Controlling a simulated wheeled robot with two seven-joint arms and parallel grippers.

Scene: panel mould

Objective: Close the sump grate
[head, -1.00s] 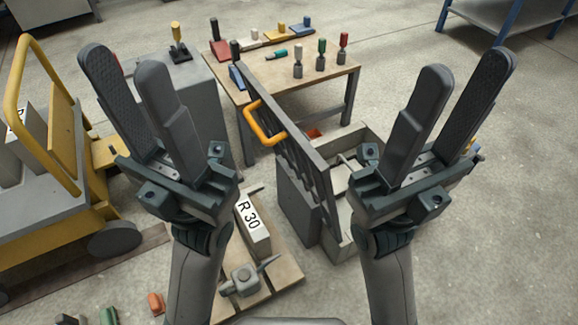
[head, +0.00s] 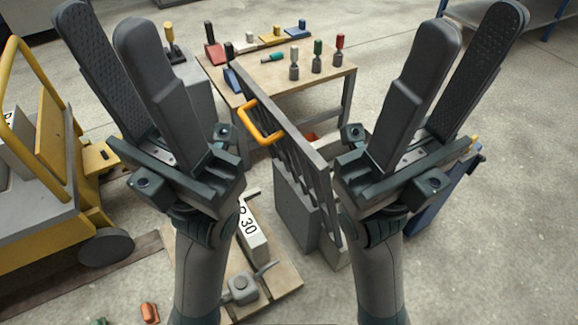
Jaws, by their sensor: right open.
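The sump grate (head: 290,145) is a dark barred panel standing raised, roughly upright, on the grey sump box. An orange handle (head: 262,128) sticks out from its left face near the top. My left gripper (head: 112,65) is open and empty, left of the grate and handle. My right gripper (head: 460,75) is open and empty, to the right of the grate. Neither touches the grate.
A wooden workbench (head: 300,75) with coloured-handled tools stands behind the grate. A yellow and grey cart (head: 40,205) is at the left. A block marked 30 (head: 250,232) sits on a wooden pallet (head: 270,285) in front.

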